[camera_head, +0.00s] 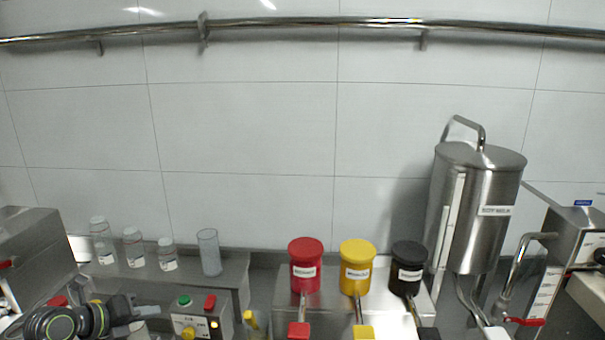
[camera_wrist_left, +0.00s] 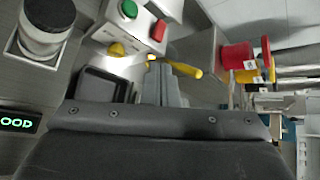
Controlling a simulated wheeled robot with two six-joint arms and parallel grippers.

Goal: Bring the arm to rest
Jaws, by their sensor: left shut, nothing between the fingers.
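My left arm comes in at the bottom left of the head view. Its left gripper (camera_head: 148,312) is shut and empty, just left of a control box (camera_head: 190,326) with a green and a red button. In the left wrist view the grey fingers of the left gripper (camera_wrist_left: 162,68) are together above the black gripper body. The same control box (camera_wrist_left: 135,20) shows beyond them, with a yellow-handled tool (camera_wrist_left: 185,70) close by the fingers. My right gripper is not in view.
Small bottles (camera_head: 133,247) and a clear cylinder (camera_head: 209,252) stand on a steel shelf. Red (camera_head: 306,257), yellow (camera_head: 357,259) and black (camera_head: 407,262) containers stand right of centre. A tall steel vessel (camera_head: 475,225) is farther right. The wall space above is open, below a pipe (camera_head: 300,22).

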